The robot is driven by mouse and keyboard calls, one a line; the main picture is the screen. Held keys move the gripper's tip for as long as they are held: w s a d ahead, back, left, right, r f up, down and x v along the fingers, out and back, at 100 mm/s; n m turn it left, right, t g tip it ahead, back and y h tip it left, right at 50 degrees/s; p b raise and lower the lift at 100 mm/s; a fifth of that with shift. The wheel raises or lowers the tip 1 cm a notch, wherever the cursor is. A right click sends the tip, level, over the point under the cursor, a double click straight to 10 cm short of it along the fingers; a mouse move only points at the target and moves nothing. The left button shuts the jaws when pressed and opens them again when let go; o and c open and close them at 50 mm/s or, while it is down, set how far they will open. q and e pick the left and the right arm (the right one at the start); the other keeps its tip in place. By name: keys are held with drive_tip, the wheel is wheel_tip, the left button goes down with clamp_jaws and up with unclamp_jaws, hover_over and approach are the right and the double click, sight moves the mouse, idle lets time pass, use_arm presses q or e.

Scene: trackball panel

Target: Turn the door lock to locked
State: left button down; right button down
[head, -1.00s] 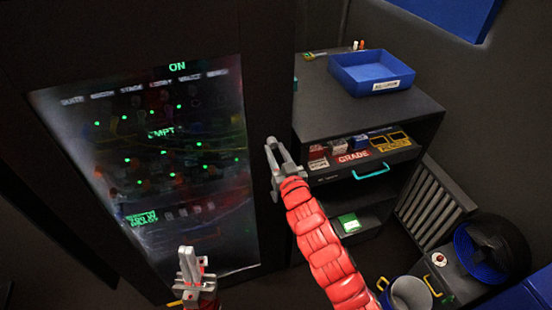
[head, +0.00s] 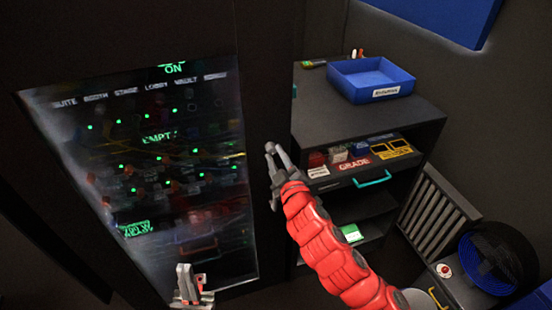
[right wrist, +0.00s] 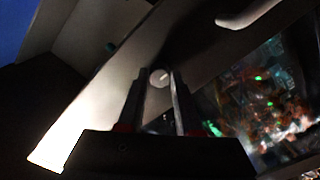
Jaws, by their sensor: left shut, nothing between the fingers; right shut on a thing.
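The door lock (right wrist: 160,76) is a small pale round knob with a thin line across its face. In the right wrist view it sits between my right gripper's two fingertips (right wrist: 159,80). My left gripper (head: 186,275) is shut and empty, low in front of the glass panel (head: 90,215). The exact angle of the lock is hard to read.
A pale door handle (right wrist: 255,12) is near the lock in the right wrist view. A dark cabinet (head: 420,108) with a blue tray (head: 372,80) stands to the right. Its drawer has a teal handle (head: 373,178). A black round bin-like object (head: 495,258) is at lower right.

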drive_tip(key=shift+n, duration=0.4)
drive_tip(key=c, duration=0.6)
unclamp_jaws()
drive_tip(key=shift+s+d, duration=0.2)
drive_tip(key=shift+s, duration=0.3)
drive_tip(key=p+v, duration=0.8)
drive_tip(key=v, duration=0.8)
drive_tip(key=shift+s, duration=0.2)
